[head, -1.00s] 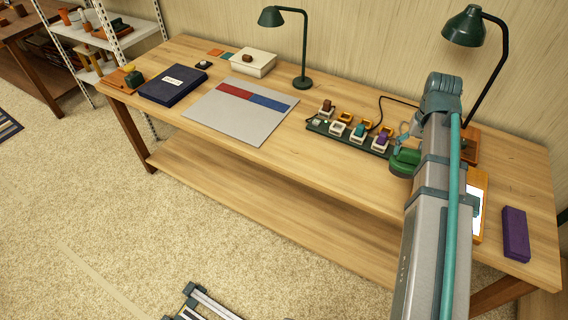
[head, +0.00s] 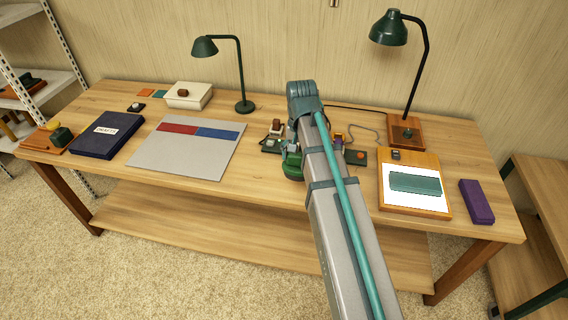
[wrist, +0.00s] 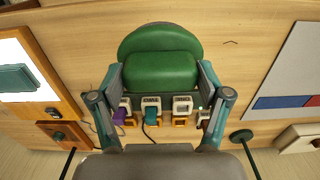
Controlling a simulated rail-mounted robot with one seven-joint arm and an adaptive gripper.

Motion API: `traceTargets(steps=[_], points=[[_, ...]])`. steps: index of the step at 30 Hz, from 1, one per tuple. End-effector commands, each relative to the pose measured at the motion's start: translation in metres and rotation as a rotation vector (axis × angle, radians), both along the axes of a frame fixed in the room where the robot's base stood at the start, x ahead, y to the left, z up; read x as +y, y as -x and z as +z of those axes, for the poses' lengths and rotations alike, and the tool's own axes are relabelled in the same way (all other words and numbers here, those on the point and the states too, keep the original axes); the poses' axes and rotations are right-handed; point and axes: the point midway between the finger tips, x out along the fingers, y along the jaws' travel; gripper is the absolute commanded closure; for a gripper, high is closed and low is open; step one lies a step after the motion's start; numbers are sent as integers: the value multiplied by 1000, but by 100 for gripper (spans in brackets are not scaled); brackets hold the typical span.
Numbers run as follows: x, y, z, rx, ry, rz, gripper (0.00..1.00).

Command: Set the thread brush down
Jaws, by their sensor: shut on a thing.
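My gripper (wrist: 160,78) is shut on a green, rounded thing that I take to be the thread brush (wrist: 160,42). My arm hides the fingers there. I cannot tell whether the brush touches the tabletop.
The grey board (head: 180,157) with red and blue strips lies left. A wood-framed white panel (head: 412,201) with a green pad and a purple block (head: 477,201) are at right. Two green lamps (head: 240,75) (head: 392,28) stand behind.

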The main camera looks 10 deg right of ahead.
Motion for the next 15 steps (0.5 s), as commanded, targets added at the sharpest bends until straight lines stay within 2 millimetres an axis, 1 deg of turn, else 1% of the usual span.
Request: traceTargets(steps=[1, 3, 9, 12, 15], points=[[4, -15, -2, 4, 1, 1, 79], [8, -30, -9, 3, 0, 2, 79], [16, -54, -43, 4, 1, 1, 79], [19, -61, -54, 2, 0, 0, 79], [20, -65, -60, 1, 1, 0, 79]])
